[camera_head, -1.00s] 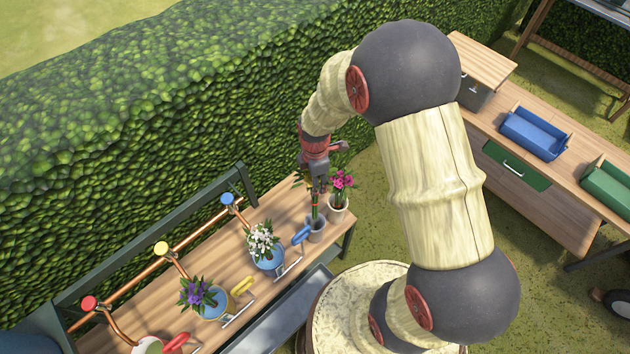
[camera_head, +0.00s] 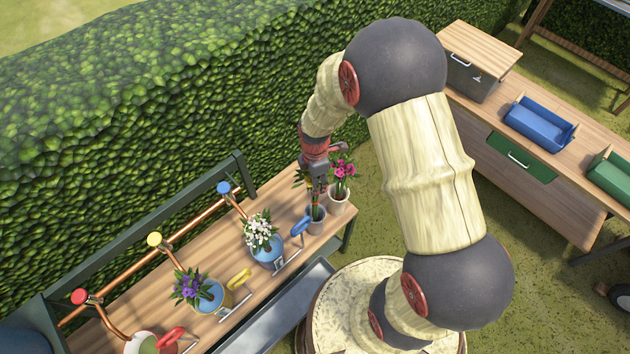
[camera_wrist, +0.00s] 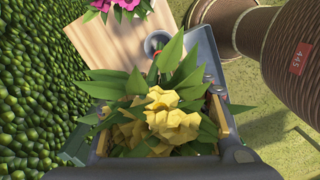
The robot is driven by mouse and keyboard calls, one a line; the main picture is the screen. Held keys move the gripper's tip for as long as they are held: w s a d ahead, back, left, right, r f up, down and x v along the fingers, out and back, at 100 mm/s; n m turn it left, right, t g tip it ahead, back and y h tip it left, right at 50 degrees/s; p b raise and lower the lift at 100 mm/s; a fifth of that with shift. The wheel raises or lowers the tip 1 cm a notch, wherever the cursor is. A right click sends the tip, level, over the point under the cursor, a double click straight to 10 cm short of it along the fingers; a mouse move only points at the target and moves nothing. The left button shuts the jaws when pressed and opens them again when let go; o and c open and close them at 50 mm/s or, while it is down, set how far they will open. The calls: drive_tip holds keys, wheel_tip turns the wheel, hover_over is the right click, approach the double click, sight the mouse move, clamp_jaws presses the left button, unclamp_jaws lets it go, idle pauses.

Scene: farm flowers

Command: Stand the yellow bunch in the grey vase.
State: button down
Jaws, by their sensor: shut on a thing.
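My gripper (camera_head: 318,190) is shut on the yellow bunch, right above the grey vase (camera_head: 316,222) at the right end of the wooden bench. In the wrist view, the yellow bunch (camera_wrist: 172,125) fills the space between the fingers, with long green leaves around the blooms. The grey vase's rim (camera_wrist: 157,40) shows beyond the leaves. The stems point down at the vase mouth; leaves and fingers hide much of them, and I cannot tell how far they are inside. In the head view the yellow blooms are hidden by my gripper.
A pot of pink flowers (camera_head: 341,188) stands close behind the grey vase. A copper pipe with coloured knobs (camera_head: 188,260) runs along the bench. A hedge rises behind.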

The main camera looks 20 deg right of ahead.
sight(315, 198)
drive_tip(key=shift+f+b, duration=3.35)
drive_tip(key=shift+f, duration=1.8)
drive_tip(key=c, duration=0.8)
unclamp_jaws()
drive_tip(key=shift+c, duration=0.2)
wheel_tip(315, 198, up, 12)
